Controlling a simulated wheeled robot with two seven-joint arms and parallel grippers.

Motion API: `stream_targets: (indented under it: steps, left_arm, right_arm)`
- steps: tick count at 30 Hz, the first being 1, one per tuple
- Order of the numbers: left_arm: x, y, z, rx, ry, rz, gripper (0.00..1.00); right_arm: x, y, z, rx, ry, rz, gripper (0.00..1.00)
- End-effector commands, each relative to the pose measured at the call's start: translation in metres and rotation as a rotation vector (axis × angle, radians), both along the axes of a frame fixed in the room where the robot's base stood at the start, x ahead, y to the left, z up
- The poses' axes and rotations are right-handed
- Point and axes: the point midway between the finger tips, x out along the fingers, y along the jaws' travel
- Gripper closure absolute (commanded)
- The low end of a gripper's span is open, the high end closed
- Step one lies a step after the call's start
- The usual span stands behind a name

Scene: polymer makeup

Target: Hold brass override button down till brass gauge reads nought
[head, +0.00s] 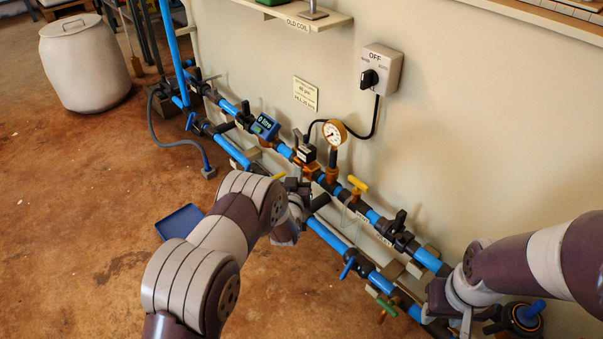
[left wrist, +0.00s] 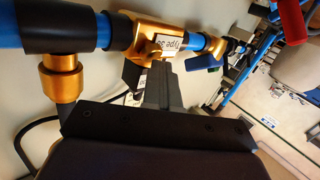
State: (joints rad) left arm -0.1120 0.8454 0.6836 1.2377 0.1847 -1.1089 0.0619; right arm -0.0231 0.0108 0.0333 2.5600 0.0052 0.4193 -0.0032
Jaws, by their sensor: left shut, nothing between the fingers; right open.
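The brass gauge (head: 334,132) has a round white dial and stands upright on the upper blue pipe in the head view; its needle is too small to read. Left of it sits a brass valve body (head: 305,168) with a black coil block (head: 306,153). The valve body shows close up in the left wrist view (left wrist: 118,72), with a white label. My left gripper (head: 294,186) is shut and empty, its fingertips (left wrist: 158,72) right at the valve body. I cannot make out the override button or whether the fingertips touch it. My right gripper (head: 452,322) is open at the lower right.
Two blue pipe runs follow the wall, with a yellow-handled valve (head: 358,184) and a blue meter (head: 265,126) showing "0 litre". A grey switch box (head: 381,70) marked OFF is on the wall. A blue tray (head: 180,221) lies on the floor.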

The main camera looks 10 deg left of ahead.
Motion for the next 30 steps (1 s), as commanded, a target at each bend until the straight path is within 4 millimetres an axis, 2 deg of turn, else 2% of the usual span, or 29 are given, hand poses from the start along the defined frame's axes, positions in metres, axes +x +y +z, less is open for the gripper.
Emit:
stream_targets:
  steps: [12, 22, 30]
  left_arm:
    - [0.000, 0.000, 0.000, 0.000, 0.001, -0.001, 1.00]
    - [-0.010, 0.008, 0.010, 0.000, 0.002, -0.001, 1.00]
    - [-0.013, 0.010, 0.009, 0.000, 0.000, 0.000, 1.00]
  right_arm:
    - [0.000, 0.000, 0.001, 0.000, 0.000, 0.000, 0.57]
    - [0.000, 0.000, 0.017, 0.000, 0.000, 0.000, 0.57]
    - [0.000, 0.000, 0.017, 0.000, 0.000, 0.000, 0.57]
